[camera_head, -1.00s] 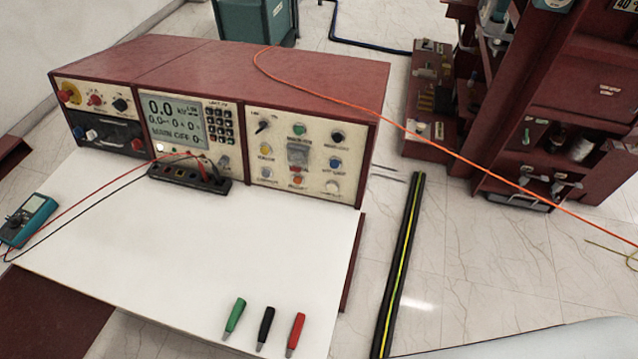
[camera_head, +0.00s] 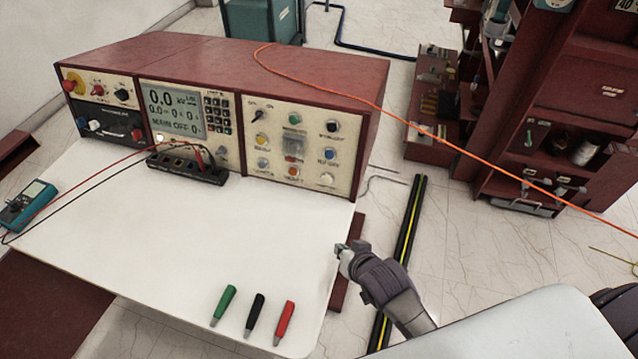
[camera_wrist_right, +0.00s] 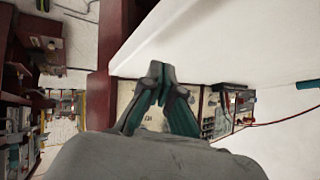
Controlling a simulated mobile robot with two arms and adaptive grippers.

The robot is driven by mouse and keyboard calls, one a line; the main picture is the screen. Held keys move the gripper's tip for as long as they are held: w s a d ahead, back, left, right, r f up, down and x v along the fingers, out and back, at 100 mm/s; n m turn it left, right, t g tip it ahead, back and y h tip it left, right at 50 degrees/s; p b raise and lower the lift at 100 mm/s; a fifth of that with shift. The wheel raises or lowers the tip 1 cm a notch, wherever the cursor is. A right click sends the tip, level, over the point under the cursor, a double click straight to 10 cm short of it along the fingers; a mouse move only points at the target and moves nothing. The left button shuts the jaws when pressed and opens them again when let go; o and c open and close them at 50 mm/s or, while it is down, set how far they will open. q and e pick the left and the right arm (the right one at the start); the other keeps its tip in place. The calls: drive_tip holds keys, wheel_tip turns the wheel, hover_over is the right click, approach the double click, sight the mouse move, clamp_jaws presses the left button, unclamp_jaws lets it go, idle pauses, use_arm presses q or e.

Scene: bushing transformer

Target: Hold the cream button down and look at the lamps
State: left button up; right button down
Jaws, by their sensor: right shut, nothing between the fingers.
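The cream button (camera_head: 327,179) is a round knob at the lower right of the cream control panel (camera_head: 274,118), on the red console's right front. Green (camera_head: 295,119), yellow (camera_head: 262,162), blue (camera_head: 330,154) and red (camera_head: 292,170) round parts sit on the same panel. I cannot tell which are lamps or whether any is lit. My right gripper (camera_head: 345,252) is shut and empty, near the white tabletop's right edge, apart from the panel. In the right wrist view its closed fingers (camera_wrist_right: 160,72) cover part of the panel. My left gripper is out of view.
Green (camera_head: 223,305), black (camera_head: 255,314) and red (camera_head: 284,322) clips lie on the white tabletop (camera_head: 170,240). A multimeter (camera_head: 27,205) with leads is at the left. An orange cable (camera_head: 440,143) crosses the console top.

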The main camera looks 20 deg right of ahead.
sight(327, 179)
drive_tip(key=w+a+r+m+t, duration=0.1)
drive_tip(key=w, duration=0.2)
drive_tip(key=w+a+r+m+t+y, duration=0.1)
drive_tip(key=w, duration=0.2)
drive_tip(key=w+a+r+m+t+y, duration=0.1)
drive_tip(key=w+t, duration=0.1)
drive_tip(key=w, duration=0.2)
drive_tip(key=shift+w+r, duration=0.1)
drive_tip(key=shift+w+a+r+t, duration=0.2)
drive_tip(key=shift+a+r+t, duration=0.05)
drive_tip(key=shift+t, duration=0.15)
drive_tip(key=shift+w, duration=0.1)
drive_tip(key=shift+w+d+f+b, duration=0.3)
drive_tip(key=shift+w+d+b, duration=0.1)
drive_tip(key=shift+w+b, duration=0.15)
drive_tip(key=w+d+b, duration=0.1)
drive_tip(key=w, duration=0.1)
drive_tip(key=w+d+f+b, duration=0.1)
drive_tip(key=w+d+b, duration=0.1)
drive_tip(key=shift+w+f, duration=0.2)
drive_tip(key=shift+w, duration=0.05)
drive_tip(key=shift+w+d, duration=0.5)
drive_tip(key=shift+w, duration=0.2)
drive_tip(key=shift+f, duration=0.1)
drive_tip(key=shift+w+d+f, duration=0.1)
drive_tip(key=shift+w+d, duration=0.15)
drive_tip(key=shift+w, duration=0.05)
